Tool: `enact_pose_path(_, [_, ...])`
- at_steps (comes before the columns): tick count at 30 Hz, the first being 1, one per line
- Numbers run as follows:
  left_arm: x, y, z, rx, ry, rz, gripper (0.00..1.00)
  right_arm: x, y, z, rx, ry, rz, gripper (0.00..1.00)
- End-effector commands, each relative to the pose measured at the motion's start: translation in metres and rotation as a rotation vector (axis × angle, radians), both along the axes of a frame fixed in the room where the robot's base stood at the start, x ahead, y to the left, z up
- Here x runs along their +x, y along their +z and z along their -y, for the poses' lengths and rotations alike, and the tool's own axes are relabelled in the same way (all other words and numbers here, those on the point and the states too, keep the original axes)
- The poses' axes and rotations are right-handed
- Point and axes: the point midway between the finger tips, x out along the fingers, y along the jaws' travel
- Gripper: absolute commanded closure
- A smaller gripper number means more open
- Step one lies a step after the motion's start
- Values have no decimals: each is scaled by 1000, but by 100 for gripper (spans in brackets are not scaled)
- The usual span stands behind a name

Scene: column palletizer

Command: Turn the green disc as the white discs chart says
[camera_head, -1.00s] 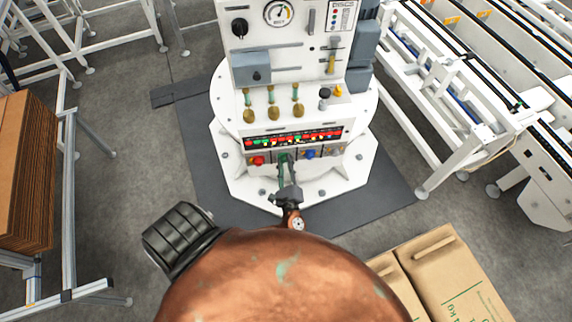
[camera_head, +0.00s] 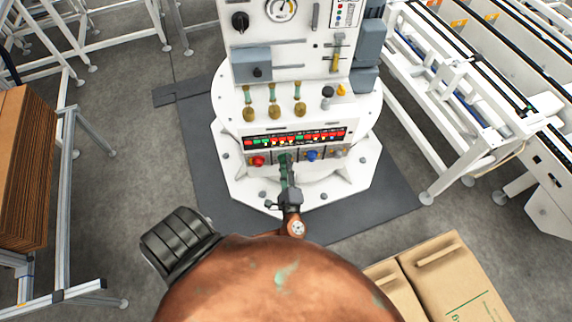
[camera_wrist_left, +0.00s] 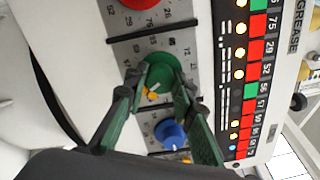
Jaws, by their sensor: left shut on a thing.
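The green disc (camera_wrist_left: 163,66) is a round knob with a yellowish mark, on a grey numbered scale plate (camera_wrist_left: 120,22) in the left wrist view. My left gripper's green fingers (camera_wrist_left: 158,84) lie on either side of it, shut on it. My right gripper is not in view.
A red knob (camera_head: 258,160) and a blue knob (camera_head: 312,155) flank the green disc closely. A strip of red and green number tiles (camera_head: 295,138) runs just above. Brass-footed handles (camera_head: 275,111) stand higher. Cartons (camera_head: 450,280) sit at lower right, a conveyor (camera_head: 450,100) at right.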

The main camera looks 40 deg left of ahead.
Motion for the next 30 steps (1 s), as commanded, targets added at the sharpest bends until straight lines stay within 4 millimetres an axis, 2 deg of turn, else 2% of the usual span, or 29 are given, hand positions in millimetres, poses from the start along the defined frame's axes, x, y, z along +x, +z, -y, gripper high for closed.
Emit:
enact_pose_path(6, [1,0,1,-1,-4,-1,100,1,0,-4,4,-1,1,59])
enact_pose_path(7, [1,0,1,-1,-4,-1,76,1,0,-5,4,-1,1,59])
enact_pose_path(14, [1,0,0,0,-2,-1,60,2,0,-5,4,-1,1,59])
enact_pose_path(20, [0,0,0,0,-1,-1,59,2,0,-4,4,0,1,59])
enact_pose_path(23, [0,0,1,1,-1,-2,59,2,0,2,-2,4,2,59])
enact_pose_path(26, [-5,-1,6,0,0,-2,59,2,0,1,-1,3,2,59])
enact_pose_path(30, [-20,-2,22,-1,0,-4,59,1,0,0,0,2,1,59])
